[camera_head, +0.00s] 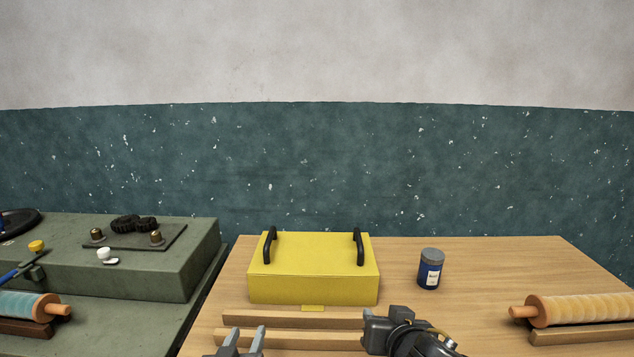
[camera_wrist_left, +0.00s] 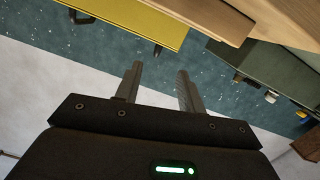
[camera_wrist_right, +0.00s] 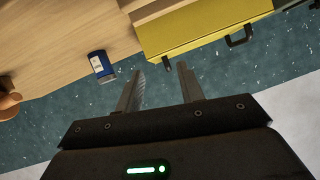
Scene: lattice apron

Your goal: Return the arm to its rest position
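My left gripper (camera_head: 241,341) is low in the head view, in front of the yellow box and the wooden strips. In the left wrist view its two fingers (camera_wrist_left: 160,88) stand apart with nothing between them. My right gripper and wrist (camera_head: 400,330) are at the bottom of the head view, right of the left gripper; its fingers are hard to make out there. In the right wrist view its fingers (camera_wrist_right: 158,88) are apart and empty. Both grippers appear clear of the objects.
A yellow box (camera_head: 313,285) with two black handles sits on the wooden table (camera_head: 490,260). A blue jar (camera_head: 430,272) stands right of it. Wooden strips (camera_head: 290,320) lie in front. A yellow roller (camera_head: 580,308) is at right. A green bench (camera_head: 150,272) with parts is at left.

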